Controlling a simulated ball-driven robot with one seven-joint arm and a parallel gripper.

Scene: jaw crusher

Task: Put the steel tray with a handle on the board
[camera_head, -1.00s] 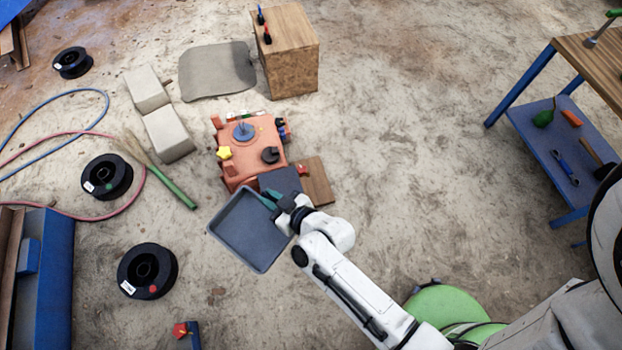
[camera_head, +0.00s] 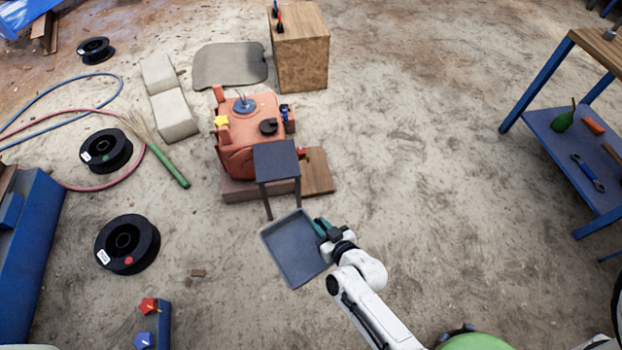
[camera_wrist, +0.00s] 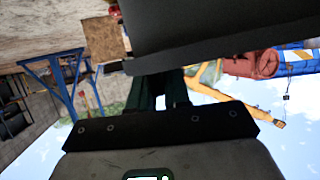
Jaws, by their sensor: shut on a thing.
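The steel tray (camera_head: 297,252) is a shallow grey square pan in the head view. My gripper (camera_head: 322,227) is shut on its right edge and holds it out in front of the crusher. The handle is not clear to me; it may be hidden by the fingers. In the wrist view the tray (camera_wrist: 220,32) is a dark slab across the top, with my green fingers (camera_wrist: 160,88) against it. A brown wooden board (camera_head: 317,172) lies at the right foot of the orange jaw crusher (camera_head: 250,125), apart from the tray.
A small dark stand (camera_head: 276,160) on thin legs is between the crusher and the tray. A wooden block (camera_head: 302,55) stands behind. Black spools (camera_head: 127,256) and a green-handled broom (camera_head: 170,165) lie left. A blue workbench (camera_head: 575,150) is right. The middle-right ground is clear.

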